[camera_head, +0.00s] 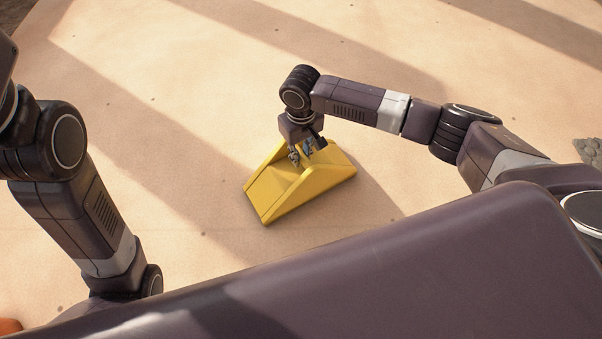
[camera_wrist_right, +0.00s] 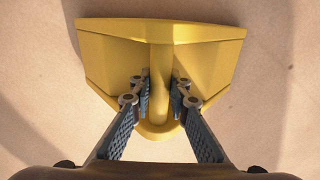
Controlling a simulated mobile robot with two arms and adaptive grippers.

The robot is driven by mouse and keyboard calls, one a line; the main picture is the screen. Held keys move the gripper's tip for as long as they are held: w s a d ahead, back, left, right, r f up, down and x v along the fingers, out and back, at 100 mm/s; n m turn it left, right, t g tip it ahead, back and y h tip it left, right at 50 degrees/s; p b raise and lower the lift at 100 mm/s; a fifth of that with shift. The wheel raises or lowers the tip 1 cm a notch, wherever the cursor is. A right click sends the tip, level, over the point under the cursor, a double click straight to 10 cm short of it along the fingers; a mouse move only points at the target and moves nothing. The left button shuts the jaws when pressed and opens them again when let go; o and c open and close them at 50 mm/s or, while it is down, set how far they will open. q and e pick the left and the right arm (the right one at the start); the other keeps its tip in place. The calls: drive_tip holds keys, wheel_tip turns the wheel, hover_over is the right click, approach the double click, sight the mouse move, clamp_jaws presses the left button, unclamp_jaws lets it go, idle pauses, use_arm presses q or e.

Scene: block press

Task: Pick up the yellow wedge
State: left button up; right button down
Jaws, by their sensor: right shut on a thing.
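The yellow wedge (camera_head: 316,186) is near the middle of the head view, on or just above the sandy ground; I cannot tell which. It also fills the upper middle of the right wrist view (camera_wrist_right: 205,52). My right gripper (camera_head: 302,157) reaches down onto its top from above. In the right wrist view its two fingers (camera_wrist_right: 162,95) are shut on the wedge's raised middle ridge, one on each side. My left arm is at the left edge of the head view, but its gripper is out of the picture.
Open sandy ground (camera_head: 180,90) with long shadows surrounds the wedge. A grey rough object (camera_head: 589,150) lies at the right edge. A small orange thing (camera_head: 9,326) shows at the bottom left corner. My own body covers the lower part of the head view.

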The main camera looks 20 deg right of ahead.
drive_tip(key=shift+w+r, duration=0.1)
drive_tip(key=shift+r, duration=0.15)
